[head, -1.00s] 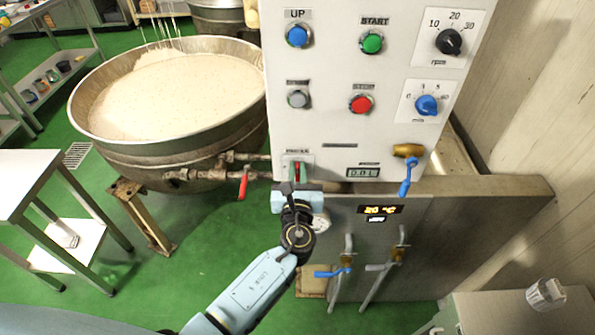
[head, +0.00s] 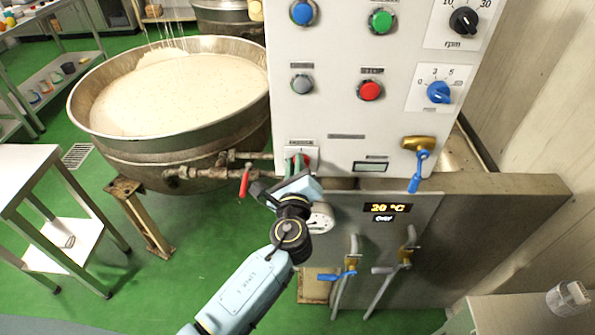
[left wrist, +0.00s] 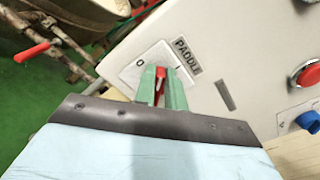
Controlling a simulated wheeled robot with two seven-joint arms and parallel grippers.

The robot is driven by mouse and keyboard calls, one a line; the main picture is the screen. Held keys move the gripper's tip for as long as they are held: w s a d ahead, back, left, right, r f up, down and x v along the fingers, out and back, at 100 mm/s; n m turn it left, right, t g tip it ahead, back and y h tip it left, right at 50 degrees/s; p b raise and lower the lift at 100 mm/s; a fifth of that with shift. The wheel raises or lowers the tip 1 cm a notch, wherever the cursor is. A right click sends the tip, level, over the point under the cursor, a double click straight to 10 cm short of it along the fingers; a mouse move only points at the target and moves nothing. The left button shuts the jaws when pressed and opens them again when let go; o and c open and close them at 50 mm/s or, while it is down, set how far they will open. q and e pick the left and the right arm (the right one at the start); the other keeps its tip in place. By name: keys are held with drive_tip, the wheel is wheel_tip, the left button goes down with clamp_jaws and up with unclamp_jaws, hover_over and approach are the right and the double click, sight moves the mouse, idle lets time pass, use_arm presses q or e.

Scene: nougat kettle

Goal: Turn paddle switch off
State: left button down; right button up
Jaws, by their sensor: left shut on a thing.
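The paddle switch (left wrist: 160,73) is a small red lever on a white plate with a "0" and an "I" mark, under a "PADDL..." label, in the left wrist view. In the head view its plate (head: 313,156) is at the lower left of the grey control panel (head: 340,115). My left gripper (left wrist: 161,80) has its green fingers on either side of the red lever and is shut on it. In the head view this gripper (head: 299,161) reaches the panel from below, its body tilted. The fingers hide part of the lever. My right gripper is not in view.
A large kettle (head: 120,150) of pale mass stands left of the panel, with a red-handled valve (head: 245,181) on its pipe. A brass valve with a blue handle (head: 416,170) is right of the switch. A small display (head: 370,167) there looks blank. A gauge (head: 320,218) sits just below my gripper.

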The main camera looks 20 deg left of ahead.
use_arm(q)
drive_tip(key=shift+s+a+f+n+b, duration=0.1)
drive_tip(key=shift+f+n+b, duration=0.15)
drive_tip(key=shift+n+b, duration=1.2)
drive_tip(key=shift+w+a+f+n+b, duration=0.15)
drive_tip(key=shift+f+n+b, duration=0.15)
drive_tip(key=shift+n+b, duration=1.2)
drive_tip(key=shift+s+a+f+n+b, duration=0.2)
drive_tip(key=shift+n+b, duration=0.6)
drive_tip(key=shift+n, duration=1.25)
drive_tip(key=shift+d, duration=0.1)
drive_tip(key=c, duration=1.5)
unclamp_jaws()
drive_tip(key=shift+o, duration=0.2)
drive_tip(key=b+v, duration=0.1)
drive_tip(key=v, duration=1.2)
drive_tip(key=shift+s+b, duration=0.15)
drive_tip(key=shift+b, duration=0.2)
